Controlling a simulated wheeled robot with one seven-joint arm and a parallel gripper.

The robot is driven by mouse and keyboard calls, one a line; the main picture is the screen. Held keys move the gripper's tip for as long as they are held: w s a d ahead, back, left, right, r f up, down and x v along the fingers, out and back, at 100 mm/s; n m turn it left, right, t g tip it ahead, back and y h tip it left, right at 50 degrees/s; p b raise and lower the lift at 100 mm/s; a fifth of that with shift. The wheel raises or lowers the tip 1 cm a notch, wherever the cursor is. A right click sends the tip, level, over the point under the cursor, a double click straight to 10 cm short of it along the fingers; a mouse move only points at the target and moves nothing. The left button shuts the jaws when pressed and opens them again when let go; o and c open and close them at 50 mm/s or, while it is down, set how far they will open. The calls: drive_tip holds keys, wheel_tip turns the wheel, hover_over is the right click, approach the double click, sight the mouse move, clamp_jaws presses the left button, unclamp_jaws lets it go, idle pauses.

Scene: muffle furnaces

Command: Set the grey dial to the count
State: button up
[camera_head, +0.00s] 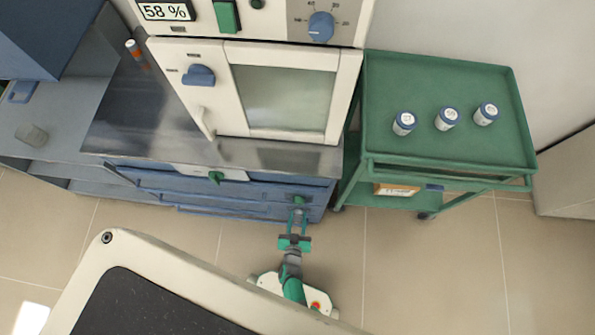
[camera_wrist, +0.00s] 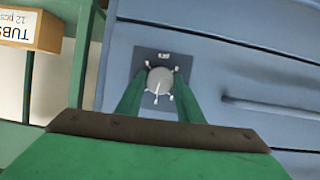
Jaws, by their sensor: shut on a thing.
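The grey dial (camera_wrist: 160,80) sits on a dark square plate (camera_wrist: 146,101) on a blue cabinet front in the wrist view. Small white marks surround it, and a pale line on its face points roughly down in that picture; the mark values are too small to read. My gripper (camera_wrist: 160,92) has its two green fingers on either side of the dial, shut on it. In the head view my gripper (camera_head: 298,216) reaches the right end of the blue cabinet, and the dial cannot be made out there.
The green trolley (camera_head: 450,157) stands right of the cabinet, with a "TUBS 12 pcs" box (camera_wrist: 30,28) on its lower shelf. A drawer handle (camera_wrist: 280,108) lies beside the dial. A furnace (camera_head: 285,98) showing 58 % stands above. Floor (camera_head: 395,270) is clear at right.

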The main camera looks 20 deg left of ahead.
drive_tip(key=m+y, duration=0.2)
drive_tip(key=shift+d+m, duration=0.1)
drive_tip(key=shift+m, duration=0.2)
drive_tip(key=shift+d+m+g+y, duration=0.1)
drive_tip(key=shift+m+g+y, duration=0.2)
drive_tip(key=shift+m+y, duration=0.55)
drive_tip(key=shift+m, duration=0.25)
drive_tip(key=o, duration=1.1)
drive_tip(key=v, duration=1)
drive_tip(key=shift+s+d+r, duration=0.1)
drive_tip(key=shift+s+d, duration=0.05)
drive_tip(key=shift+s, duration=0.2)
